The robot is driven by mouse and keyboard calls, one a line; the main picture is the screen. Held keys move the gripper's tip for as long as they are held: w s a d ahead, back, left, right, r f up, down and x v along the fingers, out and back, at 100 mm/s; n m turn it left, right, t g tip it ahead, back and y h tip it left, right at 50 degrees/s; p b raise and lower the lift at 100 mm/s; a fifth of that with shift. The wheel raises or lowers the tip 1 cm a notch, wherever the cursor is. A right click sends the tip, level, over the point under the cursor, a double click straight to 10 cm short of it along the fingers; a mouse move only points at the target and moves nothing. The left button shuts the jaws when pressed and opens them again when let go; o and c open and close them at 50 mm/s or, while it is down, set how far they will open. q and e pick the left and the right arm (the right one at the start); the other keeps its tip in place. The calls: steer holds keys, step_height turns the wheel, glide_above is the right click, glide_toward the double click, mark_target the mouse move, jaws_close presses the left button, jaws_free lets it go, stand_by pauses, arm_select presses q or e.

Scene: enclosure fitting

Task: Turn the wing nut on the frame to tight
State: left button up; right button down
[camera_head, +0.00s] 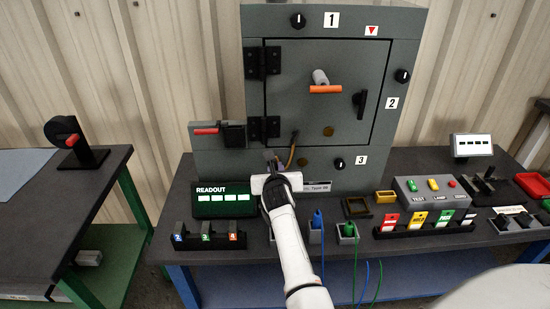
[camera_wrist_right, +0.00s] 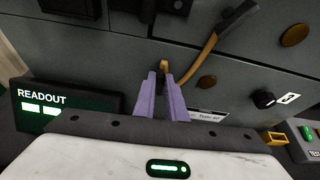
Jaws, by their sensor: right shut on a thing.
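The grey enclosure frame (camera_head: 221,160) stands at the back of the bench, with its door (camera_head: 290,65) shut. My right gripper (camera_head: 276,172) is at the lower left of the frame, below the door. In the right wrist view its purple fingers (camera_wrist_right: 163,90) are shut on a small brass-coloured piece, the wing nut (camera_wrist_right: 164,65), at the frame's face. Only its tip shows between the fingertips; its angle is unclear. In the head view the gripper hides it. My left gripper is not in view.
A brown strap (camera_wrist_right: 201,60) hangs close right of the fingers. A black knob (camera_head: 339,163) marked 3 is further right. Small switches and sockets line the bench front below my arm.

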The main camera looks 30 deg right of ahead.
steer(key=shift+r+p, duration=0.2)
steer(key=shift+p, duration=0.15)
steer(key=shift+m+y+p, duration=0.3)
steer(key=shift+m+p, duration=0.15)
steer(key=shift+m, duration=0.05)
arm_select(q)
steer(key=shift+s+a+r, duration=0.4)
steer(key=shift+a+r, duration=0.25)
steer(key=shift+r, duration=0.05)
arm_select(e)
steer(key=shift+f+t, duration=0.15)
steer(key=shift+t, duration=0.15)
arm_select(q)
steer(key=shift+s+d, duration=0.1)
arm_select(e)
steer(key=c, duration=1.8)
jaws_free()
arm_select(q)
steer(key=shift+p, duration=0.3)
arm_select(e)
steer(key=shift+d, duration=0.1)
